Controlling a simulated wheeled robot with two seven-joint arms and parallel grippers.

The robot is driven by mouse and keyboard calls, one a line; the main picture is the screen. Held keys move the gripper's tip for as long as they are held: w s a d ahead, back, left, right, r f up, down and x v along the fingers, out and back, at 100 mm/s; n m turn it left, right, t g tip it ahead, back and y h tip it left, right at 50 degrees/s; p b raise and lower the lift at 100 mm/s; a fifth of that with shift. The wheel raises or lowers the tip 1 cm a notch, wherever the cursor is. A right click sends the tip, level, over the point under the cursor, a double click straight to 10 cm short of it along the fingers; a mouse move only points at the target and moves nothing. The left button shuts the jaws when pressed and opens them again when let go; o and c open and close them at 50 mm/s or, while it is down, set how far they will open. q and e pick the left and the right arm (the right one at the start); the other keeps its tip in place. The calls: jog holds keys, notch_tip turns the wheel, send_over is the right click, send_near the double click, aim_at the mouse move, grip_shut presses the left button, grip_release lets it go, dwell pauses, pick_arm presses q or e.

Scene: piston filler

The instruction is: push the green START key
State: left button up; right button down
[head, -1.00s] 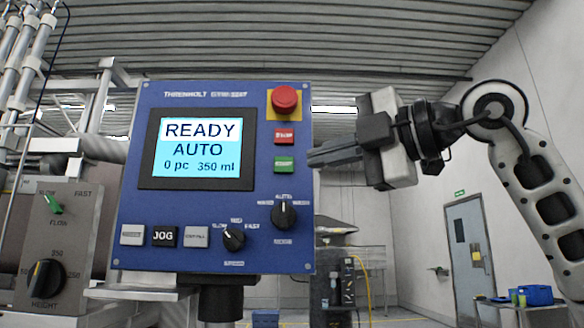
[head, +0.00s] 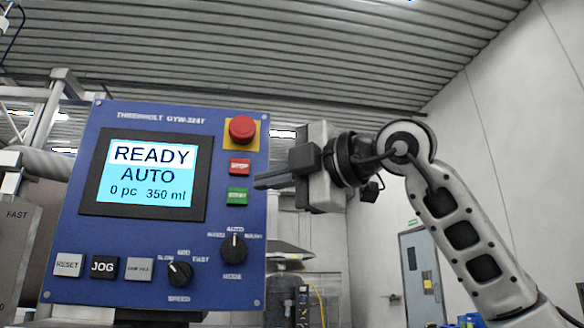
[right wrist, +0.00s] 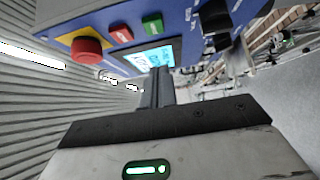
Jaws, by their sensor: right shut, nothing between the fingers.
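The green START key (head: 237,196) is on the right side of a blue control panel (head: 80,235), just below the red STOP key (head: 240,166). My right gripper (head: 258,183) comes in from the right, shut and empty. In the head view its fingertips show just right of the green key and a little above it. I cannot tell the depth gap between them. In the right wrist view the green key (right wrist: 152,24) is at the top, above the shut fingers (right wrist: 157,88), with clear space showing between. The screen (head: 150,173) reads READY, AUTO, 0 pc, 350 ml. My left gripper is not in view.
A red mushroom button (head: 242,129) on a yellow plate sits above the STOP key. The MODE knob (head: 233,249) is below the green key and the SPEED knob (head: 179,273) is lower left. RESET (head: 67,265) and JOG (head: 104,267) keys line the bottom.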

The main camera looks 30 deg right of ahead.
aim_at(232, 196)
jog(key=w, duration=0.2)
jog(key=w+p, duration=0.1)
jog(key=w, duration=0.1)
jog(key=w+a+p, duration=0.1)
jog(key=w, duration=0.1)
jog(key=shift+w+r, duration=0.1)
jog(key=shift+w, duration=0.3)
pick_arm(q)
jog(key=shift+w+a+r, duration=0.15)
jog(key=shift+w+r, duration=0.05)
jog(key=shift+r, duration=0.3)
pick_arm(e)
jog(key=shift+w+d, duration=0.1)
jog(key=shift+w, duration=0.25)
